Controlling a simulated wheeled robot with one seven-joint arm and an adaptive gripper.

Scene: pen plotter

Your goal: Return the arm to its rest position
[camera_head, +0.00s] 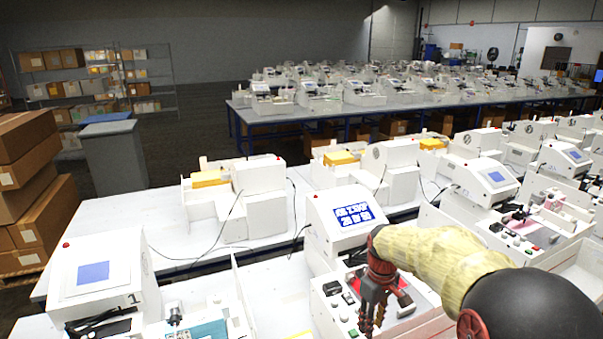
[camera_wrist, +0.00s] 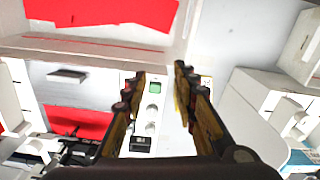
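My gripper (camera_head: 372,312) hangs pointing down over the front of a white pen plotter (camera_head: 337,223) in the head view. My arm, in a pale yellow sleeve, reaches in from the lower right. In the wrist view the two fingers of my gripper (camera_wrist: 160,80) stand apart with nothing between them, so it is open and empty. Beyond the fingers is a white control panel (camera_wrist: 158,112) with a green button and a black switch. The plotter's screen (camera_head: 353,215) is lit blue with white marks. My gripper hides part of the panel and the red bed (camera_head: 416,291).
Another white machine (camera_head: 103,270) with a blue screen stands at the left. More machines (camera_head: 486,178) stand close on the right. A row of white units with yellow tops (camera_head: 210,178) is behind. Cardboard boxes (camera_head: 30,185) are stacked at the far left. Free room is above the machines.

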